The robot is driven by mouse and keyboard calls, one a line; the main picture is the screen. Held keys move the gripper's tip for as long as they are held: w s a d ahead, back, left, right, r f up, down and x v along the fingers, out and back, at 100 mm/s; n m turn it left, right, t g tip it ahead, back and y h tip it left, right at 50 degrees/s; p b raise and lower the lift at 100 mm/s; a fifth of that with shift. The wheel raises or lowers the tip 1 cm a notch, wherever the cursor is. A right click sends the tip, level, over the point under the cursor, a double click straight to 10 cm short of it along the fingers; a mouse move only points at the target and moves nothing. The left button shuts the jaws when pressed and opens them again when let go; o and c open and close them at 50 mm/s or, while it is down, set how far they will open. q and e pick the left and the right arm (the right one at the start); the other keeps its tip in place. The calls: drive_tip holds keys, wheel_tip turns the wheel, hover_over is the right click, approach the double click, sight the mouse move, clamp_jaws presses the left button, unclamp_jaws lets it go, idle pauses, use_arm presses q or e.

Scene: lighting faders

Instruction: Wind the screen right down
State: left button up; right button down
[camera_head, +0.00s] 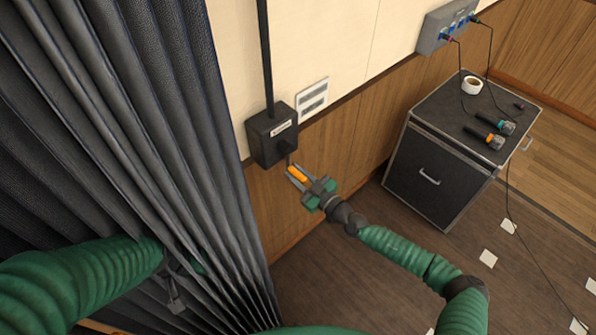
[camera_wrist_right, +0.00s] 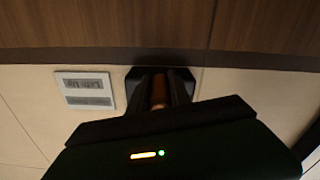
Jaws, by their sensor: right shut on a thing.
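A black winder box (camera_head: 272,134) is fixed to the wall, with a dark tube (camera_head: 264,50) rising from its top. A short crank with an orange handle (camera_head: 297,174) sticks out below its front. My right gripper (camera_head: 299,176) is shut on this handle, fingers on either side of it. In the right wrist view the handle (camera_wrist_right: 158,92) shows in front of the box, partly hidden by my gripper's dark body. My left gripper (camera_head: 174,285) is at the dark curtain, partly covered by its folds; its jaws cannot be made out. No screen is recognisable.
The dark pleated curtain (camera_head: 130,120) fills the left side. A white notice (camera_head: 312,99) is on the wall beside the box.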

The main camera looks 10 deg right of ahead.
drive_tip(key=shift+f, duration=0.1)
idle(0.3)
drive_tip(key=c, duration=1.2)
unclamp_jaws()
drive_tip(key=shift+s, duration=0.1)
drive_tip(key=b+v, duration=0.7)
drive_tip(key=v, duration=0.9)
drive_tip(key=shift+s+d, duration=0.25)
drive_tip(key=shift+s, duration=0.05)
